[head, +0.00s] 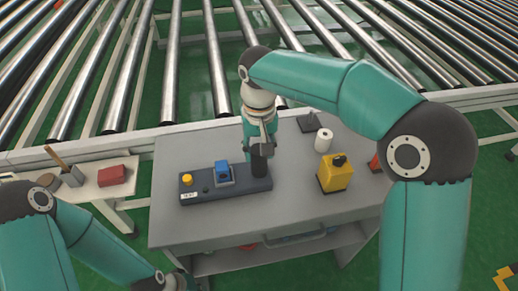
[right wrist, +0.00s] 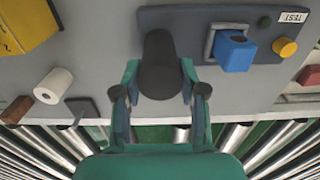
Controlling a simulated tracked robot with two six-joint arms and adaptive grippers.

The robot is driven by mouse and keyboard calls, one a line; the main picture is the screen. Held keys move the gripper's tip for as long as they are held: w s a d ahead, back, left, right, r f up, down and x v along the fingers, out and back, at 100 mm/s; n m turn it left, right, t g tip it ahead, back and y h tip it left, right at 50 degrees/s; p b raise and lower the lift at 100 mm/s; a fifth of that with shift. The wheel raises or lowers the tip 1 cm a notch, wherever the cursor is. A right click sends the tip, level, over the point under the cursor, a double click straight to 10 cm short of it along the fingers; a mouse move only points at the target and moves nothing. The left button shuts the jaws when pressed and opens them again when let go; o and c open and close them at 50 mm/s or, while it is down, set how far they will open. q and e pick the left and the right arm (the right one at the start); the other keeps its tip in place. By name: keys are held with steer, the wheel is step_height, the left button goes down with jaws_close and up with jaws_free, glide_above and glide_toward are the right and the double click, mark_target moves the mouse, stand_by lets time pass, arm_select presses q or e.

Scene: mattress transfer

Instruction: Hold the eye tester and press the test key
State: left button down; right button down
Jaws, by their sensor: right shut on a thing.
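The eye tester (head: 222,190) is a long dark grey box lying on the cart top. It has a yellow round button (head: 187,179) at its left end, with a white TEST label (head: 189,195) beside it, a blue block (head: 222,173) in a metal bracket, and a dark upright cylinder (head: 259,160) at its right end. My right gripper (head: 260,148) is shut around this cylinder from above. The right wrist view shows the cylinder (right wrist: 160,65) between the fingers (right wrist: 159,90). My left gripper (head: 176,281) is low at the bottom edge, away from the tester; its fingers are unclear.
The grey cart top (head: 180,222) has a clear front. A yellow box (head: 335,174) and a white roll (head: 323,141) stand right of the tester. A side table (head: 118,171) at left bears a red block (head: 112,175). Roller conveyors (head: 177,70) run behind.

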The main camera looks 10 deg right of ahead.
stand_by(0.8)
arm_select(q)
step_height(320, 180, up, 38)
steer(key=r+m+t+h, duration=0.1)
steer(key=m+t+h, duration=0.15)
steer(key=t, duration=0.35)
glide_above(185, 179)
steer(key=shift+a+f+h, duration=0.1)
steer(key=shift+f+h, duration=0.15)
steer(key=shift+f, duration=0.15)
steer(key=shift+f, duration=4.3)
